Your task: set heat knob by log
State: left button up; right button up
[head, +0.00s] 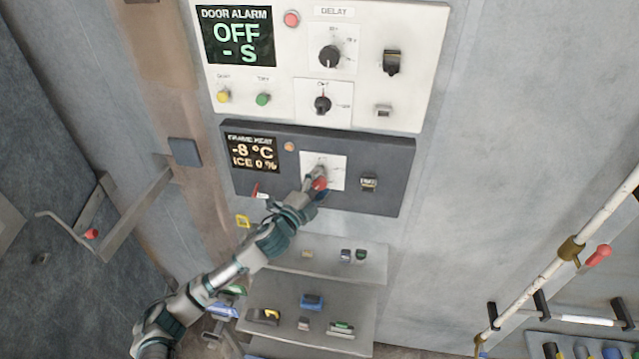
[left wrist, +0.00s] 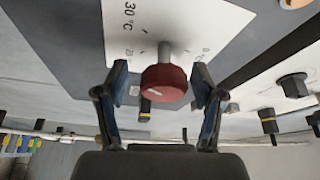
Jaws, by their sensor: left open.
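The dark frame heat panel (head: 390,188) is on the wall; its display (head: 252,152) reads "-8 °C" and "ICE 0 %". Its red heat knob (head: 320,184) sits on the white dial plate (head: 337,165), partly covered by my left gripper (head: 314,182). In the left wrist view the red knob (left wrist: 164,83) has a pale pointer mark and stands on a grey shaft, with "30 °C" and other scale marks around it. My left gripper (left wrist: 163,95) is open, one finger on each side of the knob, with visible gaps. No log can be made out. My right gripper is not in view.
The white door alarm panel (head: 385,85) with knobs and buttons is above. Shelves (head: 285,292) with small tools are below. A door handle bar (head: 135,215) is at left, a white pole (head: 600,215) at right. Bare wall lies right of the panels.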

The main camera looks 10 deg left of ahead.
pick_arm(q)
jog(key=v, duration=1.2)
jog(key=shift+w, duration=0.1)
jog(key=shift+f, duration=0.1)
